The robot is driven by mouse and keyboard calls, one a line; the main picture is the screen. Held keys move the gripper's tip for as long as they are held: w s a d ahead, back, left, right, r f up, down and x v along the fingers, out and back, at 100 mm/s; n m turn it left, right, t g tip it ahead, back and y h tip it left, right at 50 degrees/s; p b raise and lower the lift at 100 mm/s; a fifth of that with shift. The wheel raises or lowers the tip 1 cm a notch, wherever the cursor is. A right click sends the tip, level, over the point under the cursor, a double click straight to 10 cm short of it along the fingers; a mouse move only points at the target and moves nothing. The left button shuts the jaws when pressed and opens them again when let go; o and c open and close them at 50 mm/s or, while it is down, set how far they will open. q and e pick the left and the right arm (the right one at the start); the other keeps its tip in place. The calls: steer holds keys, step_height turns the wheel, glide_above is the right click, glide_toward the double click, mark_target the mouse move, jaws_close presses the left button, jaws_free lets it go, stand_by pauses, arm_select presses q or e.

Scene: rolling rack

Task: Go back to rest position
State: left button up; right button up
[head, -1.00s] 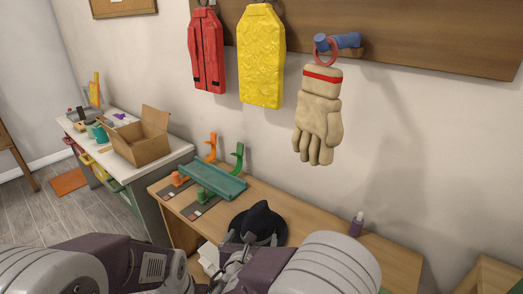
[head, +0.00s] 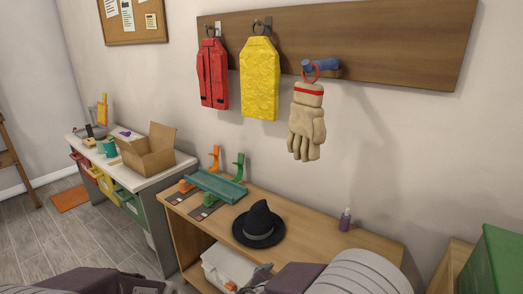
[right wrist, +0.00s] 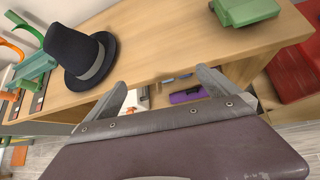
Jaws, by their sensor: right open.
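My right gripper (right wrist: 163,78) shows in the right wrist view with its two grey fingers wide apart and nothing between them. It points toward the front of the wooden bench (right wrist: 165,50). In the head view, part of my right gripper (head: 256,278) shows at the bottom edge, in front of the bench's lower shelf. My left arm only reaches into the bottom left of the head view, and its fingers are out of the picture. A beige glove (head: 306,125) hangs by a red ring from a blue peg (head: 322,66) on the wall board.
A white bin (head: 225,268) sits below. Red (head: 212,75) and yellow (head: 260,80) hanging items are on the board. A green box (head: 495,262) is at right.

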steer(key=s+d+f+m+g+y, duration=0.3)
steer(key=s+d+m, duration=0.4)
steer(key=m, duration=0.7)
steer(key=s+d+f+m+g+y, duration=0.2)
steer(key=s+d+m+g, duration=0.25)
steer(key=s+m, duration=0.6)
step_height(320, 180, up, 21)
steer(key=w+m+p, duration=0.2)
steer(key=m+p, duration=0.1)
steer(key=p, duration=1.8)
steer(key=shift+w+a+m, duration=0.15)
steer(key=shift+a+m, duration=0.1)
steer(key=shift+m, duration=0.1)
steer(key=shift+f+g, duration=0.1)
steer(key=shift+g, duration=0.15)
